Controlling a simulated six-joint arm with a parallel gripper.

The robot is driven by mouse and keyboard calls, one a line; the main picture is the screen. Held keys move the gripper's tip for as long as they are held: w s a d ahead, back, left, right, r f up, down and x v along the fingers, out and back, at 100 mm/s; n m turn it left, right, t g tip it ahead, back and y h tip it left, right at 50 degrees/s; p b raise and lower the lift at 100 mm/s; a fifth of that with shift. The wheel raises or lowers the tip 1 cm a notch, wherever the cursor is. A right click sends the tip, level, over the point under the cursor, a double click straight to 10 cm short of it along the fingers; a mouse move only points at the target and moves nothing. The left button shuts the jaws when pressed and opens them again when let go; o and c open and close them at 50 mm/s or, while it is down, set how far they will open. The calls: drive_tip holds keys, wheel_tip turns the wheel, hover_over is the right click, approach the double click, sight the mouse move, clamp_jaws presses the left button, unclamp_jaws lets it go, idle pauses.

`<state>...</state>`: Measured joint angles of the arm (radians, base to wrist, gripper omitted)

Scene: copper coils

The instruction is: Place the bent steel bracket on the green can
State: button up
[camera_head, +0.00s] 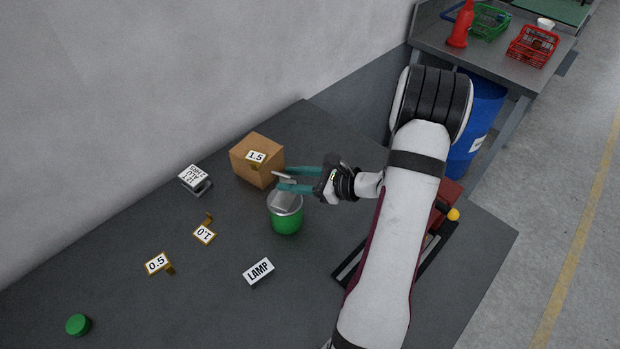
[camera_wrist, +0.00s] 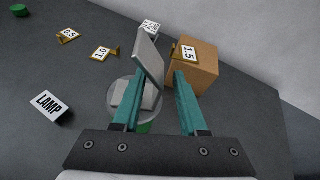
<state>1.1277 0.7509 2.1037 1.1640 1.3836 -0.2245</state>
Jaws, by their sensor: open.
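The green can (camera_head: 286,222) stands upright on the dark table. Its pale round top rim also shows in the wrist view (camera_wrist: 114,106). The bent steel bracket (camera_head: 284,200) is grey and has one flat leg lying on the can's top. Its other leg (camera_wrist: 149,56) rises from the can, tilted, close to the left fingertip in the wrist view. My gripper (camera_head: 277,179) is open, with its teal fingers around or just beside that raised leg at the can's top. I cannot tell whether a finger touches it. The fingers hide part of the can in the wrist view.
A brown box (camera_head: 257,160) stands close behind the can, with the 1.5 tag (camera_head: 256,157) at it. The LAMP block (camera_head: 258,271), 1.0 tag (camera_head: 204,234), 0.5 tag (camera_head: 157,263), white block (camera_head: 194,178) and green lid (camera_head: 78,325) lie around. The front left table is mostly clear.

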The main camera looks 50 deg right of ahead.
drive_tip(key=v, duration=0.8)
drive_tip(key=shift+w, duration=0.1)
